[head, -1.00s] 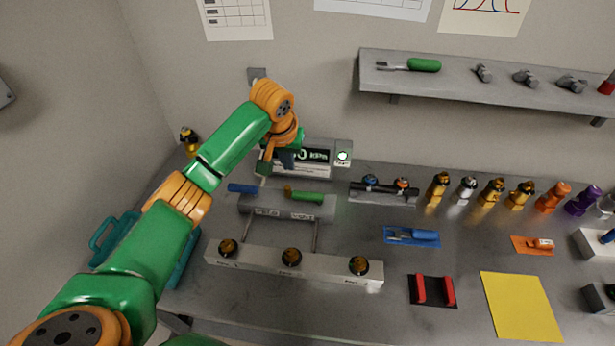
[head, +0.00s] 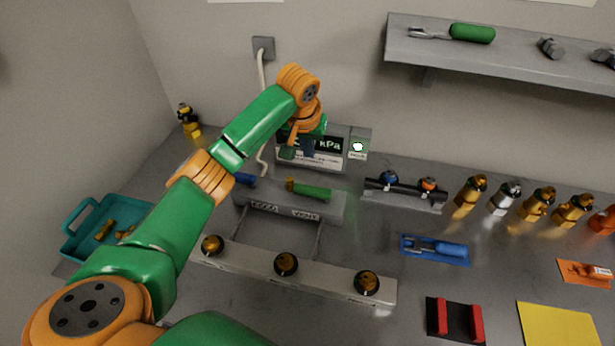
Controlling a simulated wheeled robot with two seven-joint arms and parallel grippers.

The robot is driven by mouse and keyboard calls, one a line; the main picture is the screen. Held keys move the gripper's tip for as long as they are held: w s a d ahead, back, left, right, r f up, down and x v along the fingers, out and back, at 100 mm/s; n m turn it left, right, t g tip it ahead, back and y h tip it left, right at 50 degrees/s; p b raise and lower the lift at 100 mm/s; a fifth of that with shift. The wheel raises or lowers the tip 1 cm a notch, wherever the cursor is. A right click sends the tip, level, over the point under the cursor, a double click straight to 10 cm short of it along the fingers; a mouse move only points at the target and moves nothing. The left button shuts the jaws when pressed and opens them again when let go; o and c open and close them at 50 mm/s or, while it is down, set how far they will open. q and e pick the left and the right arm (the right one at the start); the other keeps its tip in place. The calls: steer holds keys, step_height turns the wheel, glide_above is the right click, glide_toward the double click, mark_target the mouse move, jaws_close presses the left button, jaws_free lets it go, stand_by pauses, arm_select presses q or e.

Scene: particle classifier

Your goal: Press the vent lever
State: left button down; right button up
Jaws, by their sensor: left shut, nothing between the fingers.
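The green vent lever (head: 314,193), with a yellowish end piece, lies on top of a grey valve block (head: 338,212). A label that seems to read VENT is on the block's front below it. A blue lever (head: 245,179) is on the same block, to the left. My left gripper (head: 298,153) is shut and empty, above and behind the green lever and in front of the kPa display box (head: 330,161). It appears apart from the lever; the exact gap is hard to judge. It hides part of the display. My right gripper is not in view.
A grey bar with several dark round knobs (head: 286,264) lies in front of the block. A teal tray (head: 75,246) is at the left. A shelf (head: 500,62) hangs above.

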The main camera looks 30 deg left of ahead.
mark_target(312, 193)
arm_select(q)
steer(key=x, duration=0.9)
steer(key=shift+w+f+b, duration=0.1)
steer(key=shift+f+b, duration=0.2)
steer(key=shift+b, duration=0.05)
steer(key=s+p, duration=0.2)
steer(key=p, duration=0.1)
steer(key=s+r+p, duration=0.1)
steer(key=shift+s+d, duration=0.15)
steer(key=shift+d, duration=0.2)
steer(key=shift+s+d+f, duration=0.1)
steer(key=shift+s+f, duration=0.15)
steer(key=shift+s, duration=0.1)
steer(key=shift+w+f, duration=0.1)
steer(key=shift+d, duration=0.1)
